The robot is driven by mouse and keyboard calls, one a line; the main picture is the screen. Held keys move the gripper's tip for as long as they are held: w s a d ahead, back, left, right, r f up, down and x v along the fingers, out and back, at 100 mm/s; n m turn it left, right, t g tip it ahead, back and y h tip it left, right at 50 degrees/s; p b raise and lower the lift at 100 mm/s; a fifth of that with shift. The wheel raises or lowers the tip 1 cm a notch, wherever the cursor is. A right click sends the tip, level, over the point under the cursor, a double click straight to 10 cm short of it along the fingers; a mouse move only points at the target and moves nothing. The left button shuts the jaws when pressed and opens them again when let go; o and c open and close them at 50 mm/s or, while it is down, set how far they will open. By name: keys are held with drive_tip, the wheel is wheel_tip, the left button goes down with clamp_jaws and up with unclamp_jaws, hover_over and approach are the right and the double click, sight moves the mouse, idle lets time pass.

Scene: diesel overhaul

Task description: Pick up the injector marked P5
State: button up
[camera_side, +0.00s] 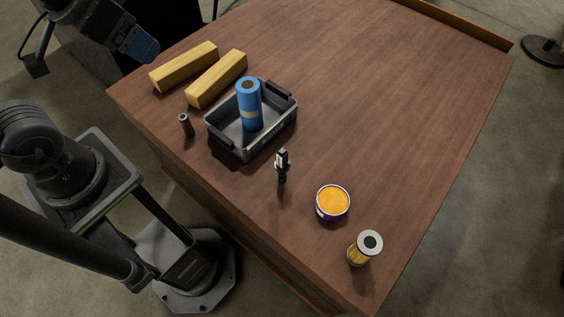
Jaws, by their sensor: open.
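A small black and silver upright part (283,167) with a white patch stands on the wooden table in front of the grey tray. It looks like an injector, but no P5 marking can be read at this size. My gripper (146,51) is at the upper left, dark with a blue end, beyond the table's left corner. It is open, and nothing shows in it. It is well apart from the injector, with the yellow bars and the tray between them.
The grey tray (222,138) holds a blue cylinder (249,105). Two yellow bars (184,66) (217,78) lie behind it. A small brown cylinder (186,125) stands left of it. An orange-topped tin (332,203) and a filter (364,249) stand to the right. The table's right side (410,110) is clear.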

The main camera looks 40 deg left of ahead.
drive_tip(key=c, duration=0.4)
drive_tip(key=shift+o, duration=0.2)
drive_tip(key=m+g+y, duration=0.3)
drive_tip(key=m+g, duration=0.2)
drive_tip(key=m, duration=0.9)
hover_over(283, 152)
drive_tip(key=a, duration=0.1)
wheel_tip(283, 152, down, 11)
drive_tip(key=d+f+m+y, duration=0.2)
drive_tip(key=d+f+m, duration=0.25)
drive_tip(key=f, duration=0.35)
drive_tip(key=shift+n+g+h, duration=0.25)
drive_tip(key=shift+g+h, duration=0.05)
drive_tip(key=x, duration=1.3)
drive_tip(key=shift+d, duration=0.2)
